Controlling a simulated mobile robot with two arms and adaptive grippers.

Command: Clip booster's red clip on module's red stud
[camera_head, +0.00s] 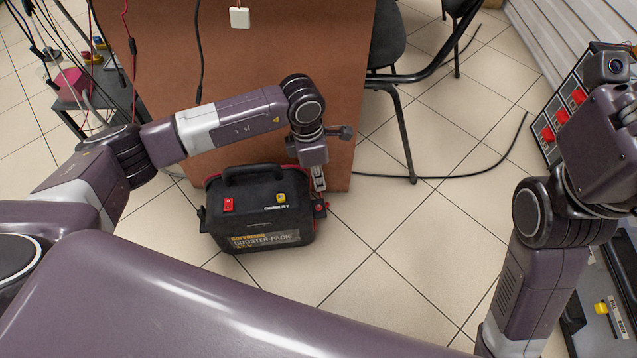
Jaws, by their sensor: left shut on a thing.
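The booster (262,222) is a black box with a top handle, a red switch and a "BOOSTER-PACK" label. It stands on the tiled floor in front of the brown panel. My left gripper (319,186) points down at the booster's right side, shut on a small red piece, seemingly the red clip (321,207). The clip is partly hidden by the fingers, and its cable cannot be made out. My right arm is at the right; its gripper's fingers are not visible. I cannot clearly identify the module or its red stud.
A brown desk panel (270,80) stands behind the booster. A black chair (400,110) and a loose black cable (460,176) are to its right. A unit with red blocks (562,115) is at the far right. Floor in front of the booster is free.

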